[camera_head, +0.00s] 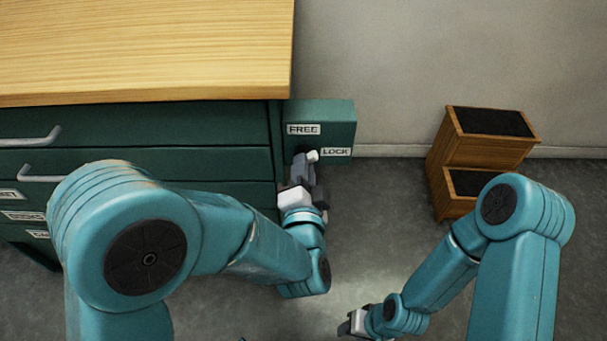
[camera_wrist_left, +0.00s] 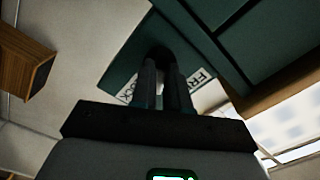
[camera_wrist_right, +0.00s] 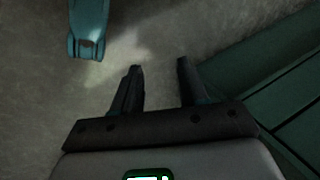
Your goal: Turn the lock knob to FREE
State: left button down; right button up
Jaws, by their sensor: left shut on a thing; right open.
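The lock knob (camera_head: 313,156) is on the front of a green box (camera_head: 345,115) at the cabinet's right side. Its pale end shows close to the left end of the LOCK label (camera_head: 337,152), below the FREE label (camera_head: 303,129). My left gripper (camera_head: 303,168) is shut on the knob and hides most of it. In the left wrist view, the fingers (camera_wrist_left: 163,80) reach the knob's dark base (camera_wrist_left: 158,52), between the two partly hidden labels. My right gripper (camera_head: 352,324) is open and empty, low over the floor; its parted fingers show in the right wrist view (camera_wrist_right: 158,80).
The green cabinet (camera_head: 200,162) with a wooden top (camera_head: 140,50) and drawer handles stands at the left. A wooden step stool (camera_head: 447,150) with dark treads is by the wall at the right. The floor between them is clear apart from my arms.

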pick_arm(q)
jog(key=shift+n+b, duration=3.95)
jog(key=shift+n, duration=1.95)
pick_arm(e)
notch_tip(320, 180, down, 8)
jog(key=w+d+t, duration=0.1)
jog(key=w, duration=0.1)
jog(key=shift+d+m, duration=0.2)
jog(key=shift+m, duration=0.1)
jog(key=shift+w+r, duration=0.1)
jog(key=shift+w, duration=0.05)
pick_arm(q)
jog(key=c, duration=1.1)
grip_release()
